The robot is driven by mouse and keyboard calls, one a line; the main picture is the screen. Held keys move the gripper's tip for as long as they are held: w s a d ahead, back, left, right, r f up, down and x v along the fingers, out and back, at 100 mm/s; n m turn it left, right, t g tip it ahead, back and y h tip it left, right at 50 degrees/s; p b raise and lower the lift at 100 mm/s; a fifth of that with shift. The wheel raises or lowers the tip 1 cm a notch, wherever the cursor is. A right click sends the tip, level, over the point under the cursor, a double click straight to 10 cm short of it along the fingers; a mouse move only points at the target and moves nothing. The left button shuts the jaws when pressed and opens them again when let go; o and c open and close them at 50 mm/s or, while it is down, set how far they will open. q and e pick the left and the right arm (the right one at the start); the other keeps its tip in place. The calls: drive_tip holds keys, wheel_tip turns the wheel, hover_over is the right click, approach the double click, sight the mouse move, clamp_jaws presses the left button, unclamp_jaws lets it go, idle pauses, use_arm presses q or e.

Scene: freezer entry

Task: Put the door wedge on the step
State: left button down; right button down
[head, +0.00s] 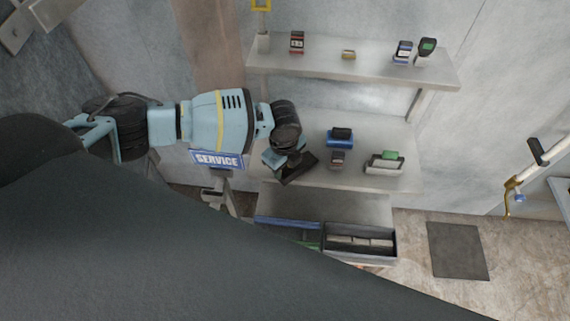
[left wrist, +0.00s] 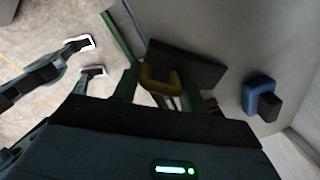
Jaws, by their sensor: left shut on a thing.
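My left gripper (head: 287,158) reaches in from the left, over the left end of the middle shelf. It is shut on a dark, flat block with a yellow loop handle, which I take for the door wedge (head: 299,170). In the left wrist view the wedge (left wrist: 195,66) sits across the fingers, tilted, with the yellow loop toward the palm. I cannot tell whether it touches the shelf. No part is clearly marked as the step; the middle shelf (head: 395,145) and the upper shelf (head: 370,70) are the raised surfaces.
The upper shelf holds several small items. A SERVICE sign (head: 217,160) is near my forearm. Bins (head: 360,229) sit below; a dark mat (head: 457,250) lies on the floor.

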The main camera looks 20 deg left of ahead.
use_arm(q)
drive_tip(key=c, duration=0.7)
unclamp_jaws()
use_arm(e)
drive_tip(key=shift+d, duration=0.1)
use_arm(q)
drive_tip(key=shift+s+r+p, duration=0.15)
drive_tip(key=shift+r+p, duration=0.05)
drive_tip(key=shift+r, duration=1.8)
drive_tip(key=shift+s+r+p, duration=0.2)
drive_tip(key=shift+r+p, duration=0.05)
drive_tip(key=shift+r, duration=1.75)
drive_tip(key=shift+s+r+p, duration=0.15)
drive_tip(key=shift+r+p, duration=0.05)
drive_tip(key=shift+r, duration=1.8)
use_arm(e)
drive_tip(key=shift+w+r, duration=0.45)
drive_tip(key=shift+r, duration=0.3)
use_arm(q)
drive_tip(key=shift+d, duration=0.1)
